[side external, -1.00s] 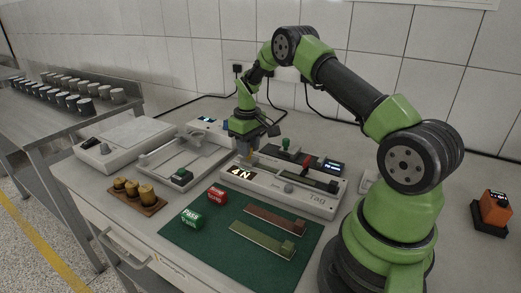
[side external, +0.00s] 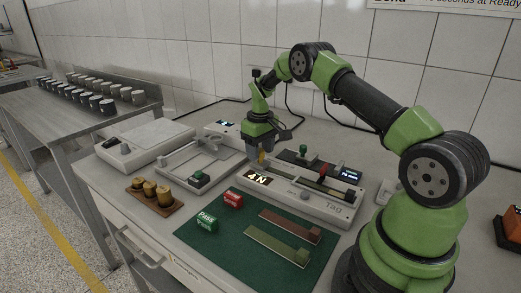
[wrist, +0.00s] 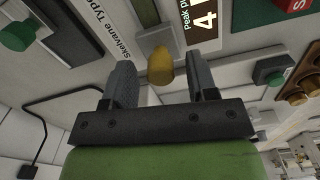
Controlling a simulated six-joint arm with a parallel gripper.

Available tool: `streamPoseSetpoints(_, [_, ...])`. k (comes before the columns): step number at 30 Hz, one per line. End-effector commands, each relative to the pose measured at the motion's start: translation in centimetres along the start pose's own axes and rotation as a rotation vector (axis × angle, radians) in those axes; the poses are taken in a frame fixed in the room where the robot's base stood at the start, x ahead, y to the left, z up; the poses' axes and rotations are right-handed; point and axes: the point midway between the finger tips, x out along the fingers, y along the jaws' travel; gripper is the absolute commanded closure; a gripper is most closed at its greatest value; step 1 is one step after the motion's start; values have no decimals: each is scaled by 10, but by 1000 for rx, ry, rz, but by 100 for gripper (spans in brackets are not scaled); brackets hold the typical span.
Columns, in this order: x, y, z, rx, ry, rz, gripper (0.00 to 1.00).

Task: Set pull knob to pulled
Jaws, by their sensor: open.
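An amber knob (side external: 261,158) stands on a long light-grey tester (side external: 330,207), just left of its rail and behind the "4 N" display (side external: 257,177). My gripper (side external: 264,147) hangs above this knob with its jaws open. In the wrist view the amber knob (wrist: 160,65) shows between the two fingers (wrist: 161,75), apart from both, a little nearer the left one. A small grey round knob (side external: 304,195) sits on the tester's front. I cannot tell for sure which knob is the pull knob.
Behind the tester is a dark unit with a green knob (side external: 303,150). A green mat (side external: 215,255) in front bears two strips, a red block (side external: 233,200) and a green block (side external: 206,220). A tray device (side external: 180,170) and brass weights (side external: 150,187) stand left.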

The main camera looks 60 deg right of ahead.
Motion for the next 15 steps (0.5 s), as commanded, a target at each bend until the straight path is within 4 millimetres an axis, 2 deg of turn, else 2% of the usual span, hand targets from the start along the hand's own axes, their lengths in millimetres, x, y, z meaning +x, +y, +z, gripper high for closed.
streamPoseSetpoints(5, [-23,0,-1,-1,4,2,47])
streamPoseSetpoints(12, [-71,0,-1,0,5,2,47])
streamPoseSetpoints(15, [-85,0,0,0,3,2,47])
